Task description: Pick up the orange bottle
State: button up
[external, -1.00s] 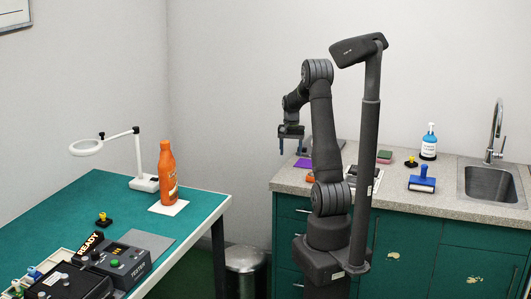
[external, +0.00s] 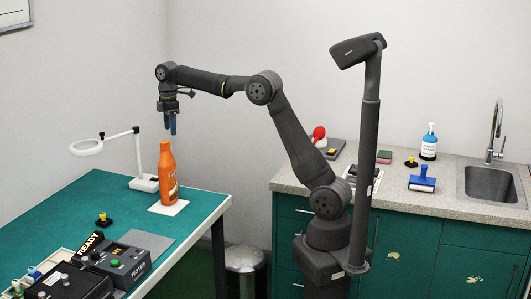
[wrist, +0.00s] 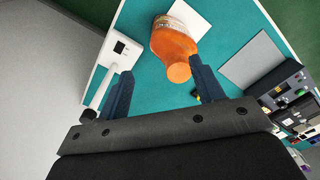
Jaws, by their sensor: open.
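The orange bottle (external: 168,175) stands upright on a white sheet (external: 180,209) on the green table, near its back right corner. In the wrist view the bottle (wrist: 172,45) shows from above, its cap toward me and lying between the lines of my two fingers. My gripper (external: 170,126) points down, open and empty, just above the bottle's cap in the external view. Its blue fingers also show in the wrist view (wrist: 158,92), apart, with nothing between them. They do not appear to touch the bottle.
A white magnifier lamp (external: 140,165) stands close to the left of the bottle. A grey mat (external: 148,246), a yellow-black knob (external: 103,219) and a tester box (external: 124,264) are nearer the front. The green tabletop (external: 70,205) left of the lamp's base is clear.

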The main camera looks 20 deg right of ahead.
aim_at(165, 141)
jog(key=s+a, duration=0.1)
jog(key=s+a+r+n, duration=0.1)
jog(key=a, duration=0.1)
jog(key=shift+s+n, duration=0.1)
jog(key=shift+n, duration=0.2)
jog(key=shift+s+a+f, duration=0.1)
jog(key=shift+s+f, duration=0.05)
jog(key=shift+f, duration=0.1)
notch_tip(165, 141, down, 7)
jog(key=shift+r, duration=0.1)
grip_shut()
jog(key=shift+r, duration=0.15)
